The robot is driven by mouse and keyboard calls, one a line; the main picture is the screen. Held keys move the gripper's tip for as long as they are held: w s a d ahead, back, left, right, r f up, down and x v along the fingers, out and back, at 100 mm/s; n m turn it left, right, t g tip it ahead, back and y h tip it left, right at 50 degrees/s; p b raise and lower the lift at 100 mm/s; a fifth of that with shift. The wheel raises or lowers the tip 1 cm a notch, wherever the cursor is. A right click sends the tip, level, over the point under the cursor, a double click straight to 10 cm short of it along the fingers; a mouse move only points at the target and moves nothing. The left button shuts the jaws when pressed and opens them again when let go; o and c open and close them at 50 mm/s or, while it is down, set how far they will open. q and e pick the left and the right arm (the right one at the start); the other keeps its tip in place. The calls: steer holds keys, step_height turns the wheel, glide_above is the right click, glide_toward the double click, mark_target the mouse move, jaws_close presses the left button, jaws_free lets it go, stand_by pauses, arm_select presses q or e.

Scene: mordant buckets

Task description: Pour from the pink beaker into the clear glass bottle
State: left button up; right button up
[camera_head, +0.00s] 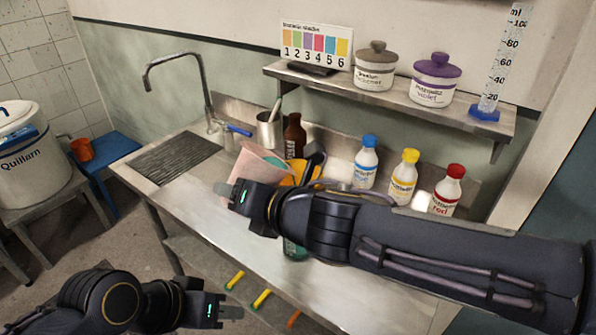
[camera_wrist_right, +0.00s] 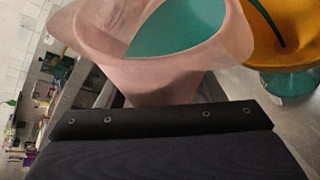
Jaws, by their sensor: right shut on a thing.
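My right gripper (camera_head: 240,197) is shut on the pink beaker (camera_head: 252,168). The beaker is tilted to the right, and teal liquid shows inside it in the right wrist view (camera_wrist_right: 175,28). A yellow funnel (camera_wrist_right: 290,45) is beside its mouth, and a thin dark green streak, apparently liquid, curves down into the funnel. Under the funnel is the clear glass bottle (camera_wrist_right: 290,84) with teal in it. In the head view, my right arm hides most of the bottle; its lower part (camera_head: 294,250) shows. My left gripper (camera_head: 222,311) is low at the front, empty, its opening unclear.
Blue-capped (camera_head: 366,165), yellow-capped (camera_head: 404,178) and red-capped (camera_head: 446,190) bottles stand along the wall. A brown bottle (camera_head: 294,137) and metal cup (camera_head: 268,130) stand behind the beaker. The sink tap (camera_head: 200,85) is at left. A shelf (camera_head: 390,98) overhangs the back.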

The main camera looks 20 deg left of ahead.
steer(key=shift+s+a+r+m+g+y+p, duration=0.1)
steer(key=shift+r+m+g+y+p, duration=0.5)
steer(key=shift+r+m+p, duration=0.7)
stand_by(4.5)
step_height(320, 180, down, 4)
steer(key=n+t+h+b, duration=0.1)
steer(key=n+b, duration=0.1)
steer(key=b, duration=0.2)
steer(key=shift+s+n, duration=0.1)
steer(key=shift+n, duration=0.3)
steer(key=shift+r+h+p, duration=0.3)
steer(key=shift+r+p, duration=0.1)
steer(key=shift+n, duration=0.3)
steer(key=shift+s+a+f+n+t+h+b, duration=0.35)
steer(key=shift+f+n+t+b, duration=0.2)
steer(key=shift+f+n+b, duration=0.35)
steer(key=shift+s+a+f+n+t+h+b, duration=0.2)
steer(key=shift+a+f+n+t+h+b, duration=0.1)
steer(key=shift+f+n+t+b, duration=0.55)
steer(key=shift+s+a+f+n+t+h+b, duration=0.3)
steer(key=shift+f+n+b, duration=0.4)
steer(key=shift+b, duration=0.35)
